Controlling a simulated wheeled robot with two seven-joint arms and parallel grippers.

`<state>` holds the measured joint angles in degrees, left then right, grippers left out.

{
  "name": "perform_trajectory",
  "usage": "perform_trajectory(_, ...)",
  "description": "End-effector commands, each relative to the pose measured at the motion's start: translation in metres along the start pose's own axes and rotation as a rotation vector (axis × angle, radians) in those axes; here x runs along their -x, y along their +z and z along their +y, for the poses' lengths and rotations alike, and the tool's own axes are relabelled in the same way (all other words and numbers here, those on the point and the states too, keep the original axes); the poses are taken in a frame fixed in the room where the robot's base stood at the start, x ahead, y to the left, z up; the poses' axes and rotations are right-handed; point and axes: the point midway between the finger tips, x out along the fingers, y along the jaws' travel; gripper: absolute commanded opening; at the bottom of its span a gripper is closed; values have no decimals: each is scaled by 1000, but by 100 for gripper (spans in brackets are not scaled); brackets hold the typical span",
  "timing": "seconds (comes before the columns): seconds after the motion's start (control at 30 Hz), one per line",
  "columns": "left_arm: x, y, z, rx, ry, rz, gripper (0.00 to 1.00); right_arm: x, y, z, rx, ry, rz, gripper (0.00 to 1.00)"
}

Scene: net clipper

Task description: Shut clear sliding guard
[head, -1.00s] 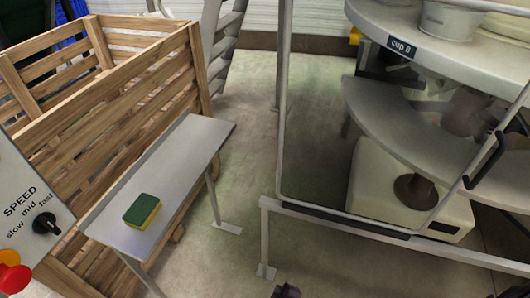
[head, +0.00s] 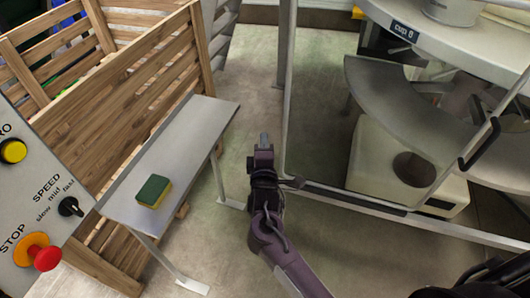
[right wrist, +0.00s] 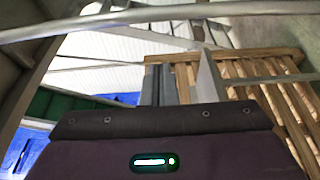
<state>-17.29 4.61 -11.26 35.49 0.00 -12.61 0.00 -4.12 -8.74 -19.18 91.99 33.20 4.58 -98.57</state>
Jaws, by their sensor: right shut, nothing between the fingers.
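The clear guard (head: 322,125) is a see-through pane in a grey metal frame at the right of the head view. A dark handle (head: 480,146) sits on the slanted bar at its right side. Through the pane I see a curved grey plate and a pale block. My right gripper (head: 264,140) is shut and empty, just left of the frame's left post and its lower corner. I cannot tell whether it touches the frame. Its closed fingers also show in the right wrist view (right wrist: 160,84). My left gripper is not in view.
A grey bench (head: 182,150) with a green and yellow sponge (head: 154,191) stands left of my gripper. A wooden crate (head: 140,95) is behind it. A control panel (head: 40,180) with a red stop knob is at left. Open floor (head: 250,75) lies between bench and guard.

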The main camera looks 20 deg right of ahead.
Motion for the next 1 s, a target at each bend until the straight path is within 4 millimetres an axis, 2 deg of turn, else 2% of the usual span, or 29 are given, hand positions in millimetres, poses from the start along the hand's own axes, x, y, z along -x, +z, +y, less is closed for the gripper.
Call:
perform_trajectory(0.03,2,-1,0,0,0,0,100,-11,0,2,0,2,0,0)
perform_trajectory(0.17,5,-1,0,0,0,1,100,-32,0,2,0,0,0,0)
perform_trajectory(0.3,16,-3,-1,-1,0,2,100,-20,21,1,1,-4,0,0)
perform_trajectory(0.5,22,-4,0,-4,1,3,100,-15,36,0,0,-2,1,0)
perform_trajectory(1.0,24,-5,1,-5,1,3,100,-13,40,0,0,-1,2,0)
